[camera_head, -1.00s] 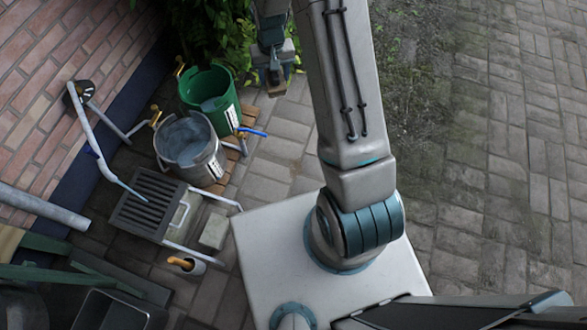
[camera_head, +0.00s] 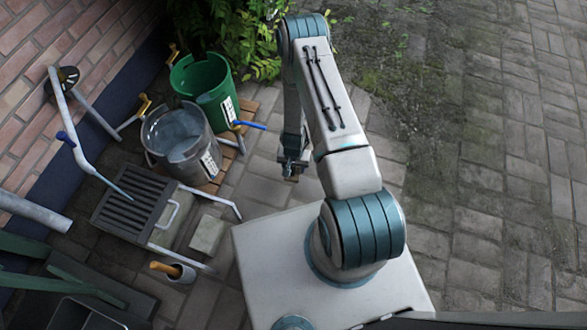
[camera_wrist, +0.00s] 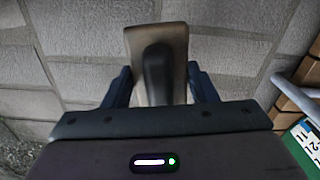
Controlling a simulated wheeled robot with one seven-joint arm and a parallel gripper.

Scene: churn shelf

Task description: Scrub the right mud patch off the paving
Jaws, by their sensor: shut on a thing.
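My gripper (camera_head: 291,170) is low over the paving (camera_head: 265,190), just beyond my base in the head view. In the wrist view it is shut on a tan block with a dark raised grip, which looks like a scrubbing brush (camera_wrist: 142,40). The block's underside is hidden, so I cannot tell whether it touches the paving. The grey paving slabs also show in the wrist view (camera_wrist: 225,50). I cannot clearly make out either mud patch; my arm covers part of the paving in the head view.
A green bucket (camera_head: 190,77) and a grey bucket (camera_head: 165,133) with water stand on wooden slats at the left. Open paving extends right.

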